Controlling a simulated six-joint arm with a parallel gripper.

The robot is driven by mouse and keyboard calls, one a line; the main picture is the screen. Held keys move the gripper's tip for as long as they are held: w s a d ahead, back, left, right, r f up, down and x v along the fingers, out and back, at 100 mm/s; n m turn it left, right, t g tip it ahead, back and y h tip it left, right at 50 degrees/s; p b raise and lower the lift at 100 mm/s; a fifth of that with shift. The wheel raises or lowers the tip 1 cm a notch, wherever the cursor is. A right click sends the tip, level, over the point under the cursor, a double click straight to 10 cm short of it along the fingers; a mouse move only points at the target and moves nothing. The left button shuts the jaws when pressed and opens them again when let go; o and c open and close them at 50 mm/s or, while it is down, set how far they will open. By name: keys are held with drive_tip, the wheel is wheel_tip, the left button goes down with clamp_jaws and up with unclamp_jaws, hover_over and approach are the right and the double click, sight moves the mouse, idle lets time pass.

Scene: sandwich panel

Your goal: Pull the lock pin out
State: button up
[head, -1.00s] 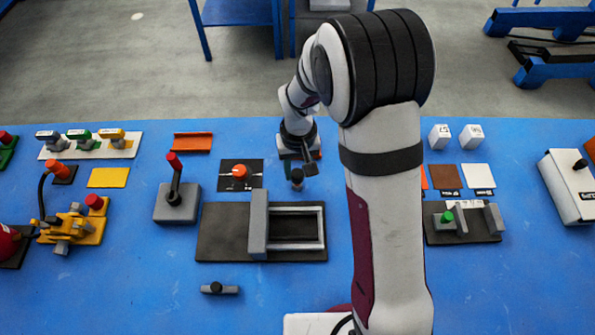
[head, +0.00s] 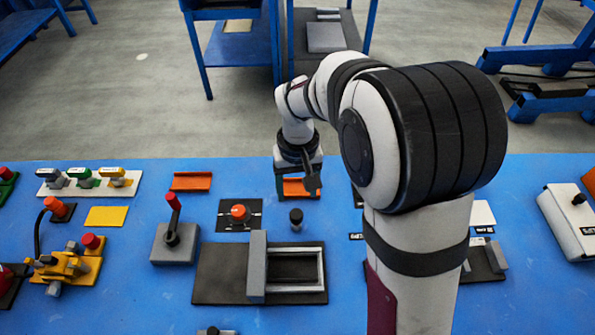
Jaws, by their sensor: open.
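My gripper (head: 299,194) hangs over the back of the blue table, pointing down, with its two dark fingers spread. An orange piece (head: 302,188) shows between and behind the fingers; contact with it cannot be told. A short dark upright peg (head: 296,219) stands just in front of the gripper, apart from it in the picture. No part is clearly marked as the lock pin, so I cannot tell which it is.
A dark plate (head: 220,275) with a grey block and rail frame lies in front of the peg. To the left stand a red-tipped lever (head: 173,230), an orange knob (head: 239,212) on a black tile, and a yellow fixture (head: 62,263). A white box (head: 572,222) sits far right.

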wheel_tip(320, 180, up, 7)
drive_tip(key=shift+r, duration=0.15)
drive_tip(key=s+d+m, duration=0.3)
drive_tip(key=s, duration=0.9)
drive_tip(key=s+d+m+y, duration=0.1)
drive_tip(key=s+d+m, duration=0.2)
drive_tip(key=s, duration=0.8)
drive_tip(key=shift+s+r+m+y, duration=0.3)
drive_tip(key=shift+s+m, duration=0.05)
drive_tip(key=shift+m, duration=0.35)
